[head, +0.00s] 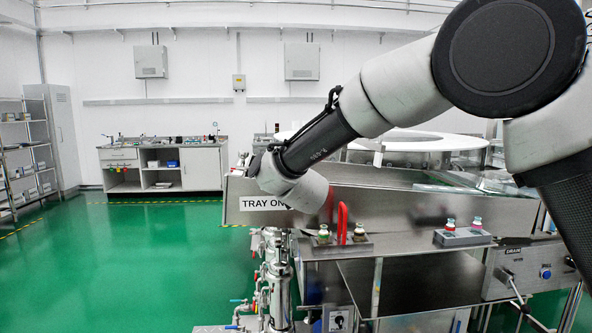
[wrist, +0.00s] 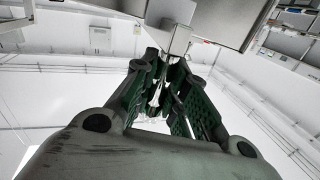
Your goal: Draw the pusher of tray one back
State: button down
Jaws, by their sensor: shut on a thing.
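The steel tray (head: 385,200) labelled "TRAY ONE" is in the middle of the head view, its label partly covered by my wrist. In the wrist view my gripper (wrist: 172,62), with green-padded fingers, points at a bright metal piece (wrist: 180,40) at its fingertips. My gripper is shut on this piece, which seems to be the pusher's grip. Its exact contact is hard to make out. In the head view my wrist hangs over the tray's left front part, and the fingers are hidden.
Green floor (head: 150,265) is open on the left.

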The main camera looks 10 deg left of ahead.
jog(key=shift+s+a+r, duration=0.1)
jog(key=shift+s+a, duration=0.15)
jog(key=shift+a, duration=0.35)
jog(key=shift+s+a+r, duration=0.1)
jog(key=shift+s+a, duration=0.1)
jog(key=shift+a, duration=0.4)
jog(key=c, duration=1.4)
grip_release()
jog(key=shift+a, duration=0.15)
jog(key=v, duration=1.2)
jog(key=shift+f, duration=0.1)
